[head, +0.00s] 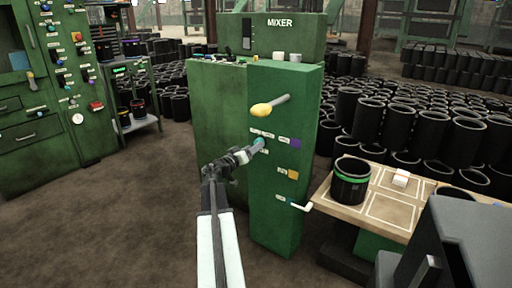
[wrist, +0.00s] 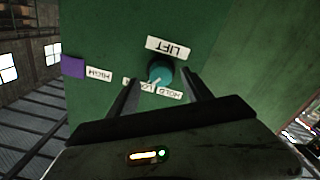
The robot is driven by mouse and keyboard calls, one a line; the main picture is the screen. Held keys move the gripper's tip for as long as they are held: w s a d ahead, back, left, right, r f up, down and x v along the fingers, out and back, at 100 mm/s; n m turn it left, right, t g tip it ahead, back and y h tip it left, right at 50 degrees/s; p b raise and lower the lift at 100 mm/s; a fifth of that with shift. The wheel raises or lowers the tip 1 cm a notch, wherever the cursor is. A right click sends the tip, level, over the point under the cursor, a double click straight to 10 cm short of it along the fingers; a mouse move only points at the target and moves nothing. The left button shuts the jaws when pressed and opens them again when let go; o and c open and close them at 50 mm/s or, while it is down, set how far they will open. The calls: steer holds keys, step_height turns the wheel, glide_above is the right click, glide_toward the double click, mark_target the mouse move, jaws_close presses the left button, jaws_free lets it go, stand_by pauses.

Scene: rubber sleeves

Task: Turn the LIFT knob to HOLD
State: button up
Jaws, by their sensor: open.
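The LIFT knob is a round teal knob (wrist: 161,72) on the green panel, centred in the wrist view; it also shows on the mixer's front in the head view (head: 259,142). A pale mark on it points to the lower left in the wrist view, toward a partly hidden label. The LIFT label (wrist: 168,47) appears upside down above it, and the HOLD label (wrist: 170,92) lies below right. My gripper (wrist: 160,87) is open, with one finger on each side of the knob. I cannot tell whether the fingers touch it; the gripper also shows in the head view (head: 251,150).
A yellow-ended lever (head: 262,110) juts out above the knob. A wooden table (head: 388,213) with a black sleeve (head: 350,188) stands to the right.

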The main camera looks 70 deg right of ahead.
steer(key=x, duration=0.2)
steer(key=shift+s+d, duration=0.1)
steer(key=shift+d, duration=0.3)
steer(key=shift+c, duration=0.4)
